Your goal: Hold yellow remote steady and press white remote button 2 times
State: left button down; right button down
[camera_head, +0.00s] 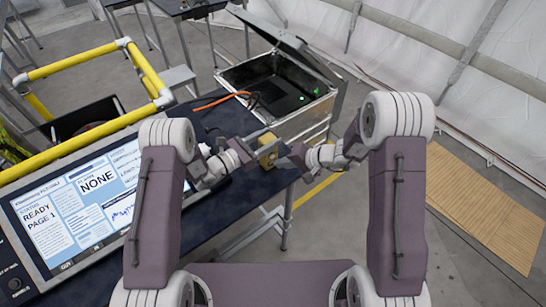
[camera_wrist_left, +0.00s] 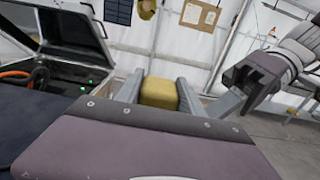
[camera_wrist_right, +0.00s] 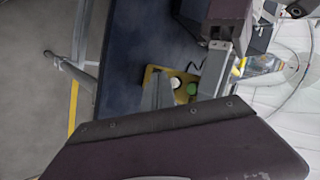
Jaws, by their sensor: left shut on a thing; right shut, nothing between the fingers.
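The yellow remote (camera_head: 268,157) is between the fingers of my left gripper (camera_head: 260,142), at the table's far end. In the left wrist view the yellow remote (camera_wrist_left: 158,94) sits between both fingers. In the right wrist view the remote (camera_wrist_right: 150,72) shows a white button (camera_wrist_right: 175,83) and a green button (camera_wrist_right: 192,89). My right gripper (camera_head: 289,160) is shut and empty, its tips close beside the remote. In the right wrist view its fingertips (camera_wrist_right: 158,90) are near the white button; I cannot tell whether they touch it.
The dark table (camera_head: 225,205) carries a large screen (camera_head: 75,205) at the left. An open case (camera_head: 285,95) stands beyond the table, with an orange cable (camera_head: 220,101) nearby. Yellow rails (camera_head: 80,62) are at upper left.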

jog(key=shift+w, duration=0.1)
dwell(0.7)
jog(key=shift+w+a, duration=0.2)
jog(key=shift+a, duration=0.05)
jog(key=shift+w+a, duration=0.25)
jog(key=shift+w, duration=0.1)
dwell(0.7)
dwell(0.3)
jog(key=shift+s+d, duration=0.5)
jog(key=shift+s, duration=0.2)
jog(key=shift+s+d, duration=0.75)
jog(key=shift+s, duration=0.25)
jog(key=shift+s+d, duration=0.7)
jog(key=shift+s, duration=0.3)
dwell(0.9)
